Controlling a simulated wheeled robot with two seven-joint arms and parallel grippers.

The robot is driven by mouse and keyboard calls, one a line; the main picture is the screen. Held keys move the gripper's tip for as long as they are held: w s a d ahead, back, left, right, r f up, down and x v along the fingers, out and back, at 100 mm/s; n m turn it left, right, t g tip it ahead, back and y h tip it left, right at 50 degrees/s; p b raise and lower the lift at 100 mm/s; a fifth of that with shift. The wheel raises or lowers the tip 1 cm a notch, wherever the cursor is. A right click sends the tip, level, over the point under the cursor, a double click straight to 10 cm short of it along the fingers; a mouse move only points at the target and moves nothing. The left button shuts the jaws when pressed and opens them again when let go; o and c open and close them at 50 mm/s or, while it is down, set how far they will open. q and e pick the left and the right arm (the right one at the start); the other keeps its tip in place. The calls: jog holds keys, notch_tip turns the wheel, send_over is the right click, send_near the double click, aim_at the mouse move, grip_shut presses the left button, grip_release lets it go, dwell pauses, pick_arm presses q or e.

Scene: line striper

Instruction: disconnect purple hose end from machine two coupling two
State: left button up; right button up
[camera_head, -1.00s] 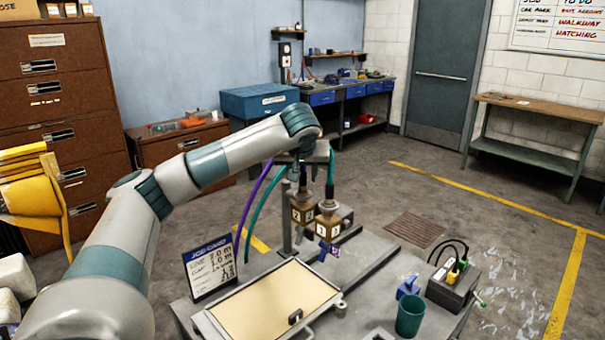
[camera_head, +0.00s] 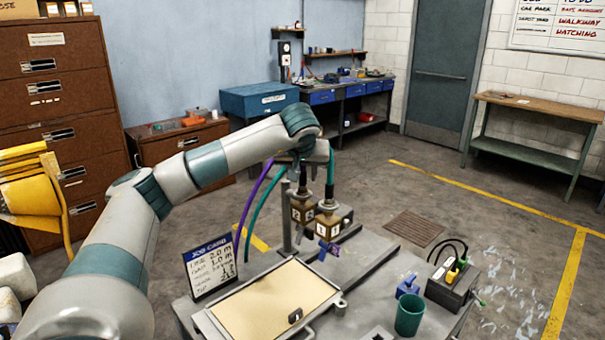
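Two brown blocks with white number labels, the left one (camera_head: 302,211) and the right one (camera_head: 328,223), stand side by side on the grey bench. A dark hose end rises from each top. The purple hose (camera_head: 252,199) arches left of them beside a teal hose (camera_head: 262,206), both running up behind my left arm. A short purple piece shows above the left block. A green hose (camera_head: 331,167) rises from the right block. My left gripper (camera_head: 300,168) is above the left block, at the purple hose end. Its fingers are too small and overlapped to read. My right gripper is not seen.
On the bench are a job card (camera_head: 211,268), a tan-topped tray (camera_head: 262,302), a green cup (camera_head: 409,314), a small blue item (camera_head: 408,286) and a dark box with cables (camera_head: 452,287). A grey post (camera_head: 286,218) stands close left of the blocks.

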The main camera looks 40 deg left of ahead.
pick_arm(q)
jog(key=shift+c, duration=1.3)
grip_shut()
jog(key=shift+r+p, duration=0.55)
jog(key=shift+r, duration=0.05)
jog(key=shift+r, duration=0.2)
jog(key=shift+r+p, duration=1.75)
jog(key=shift+r, duration=0.05)
